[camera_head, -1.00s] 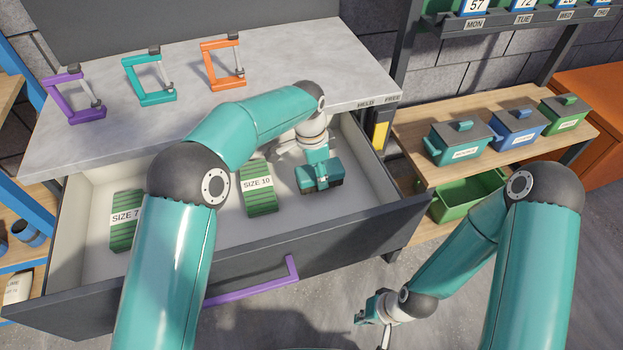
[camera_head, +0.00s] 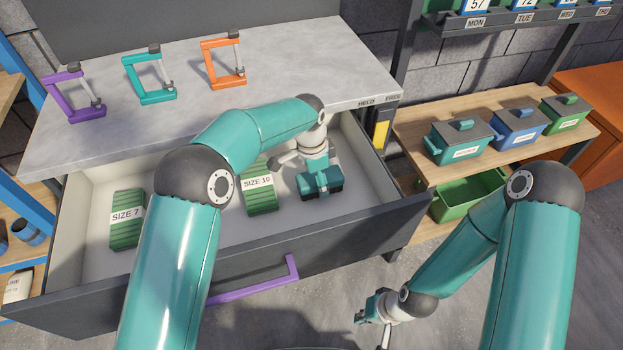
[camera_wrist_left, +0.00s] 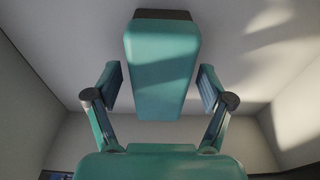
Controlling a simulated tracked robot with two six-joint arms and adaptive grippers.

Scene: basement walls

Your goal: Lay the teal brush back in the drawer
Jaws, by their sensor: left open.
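The teal brush (camera_wrist_left: 162,70) is a tapered teal block with a dark far end; in the left wrist view it lies between the two fingers of my left gripper (camera_wrist_left: 160,98). Gaps show on both sides of it, so the fingers are open and apart from it. In the head view my left gripper (camera_head: 318,180) is down in the right part of the open drawer (camera_head: 265,240), where gripper and brush are hard to tell apart. Whether the brush rests on the drawer floor is unclear. My right gripper (camera_head: 374,322) hangs low in front of the drawer, fingers spread, nothing between them.
Green blocks labelled SIZE 7 (camera_head: 127,222) and SIZE 10 (camera_head: 259,192) lie in the drawer. Purple, teal and orange clamps (camera_head: 222,62) stand on the worktop above. A bench with lidded boxes (camera_head: 460,142) stands right. The drawer floor between the blocks is free.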

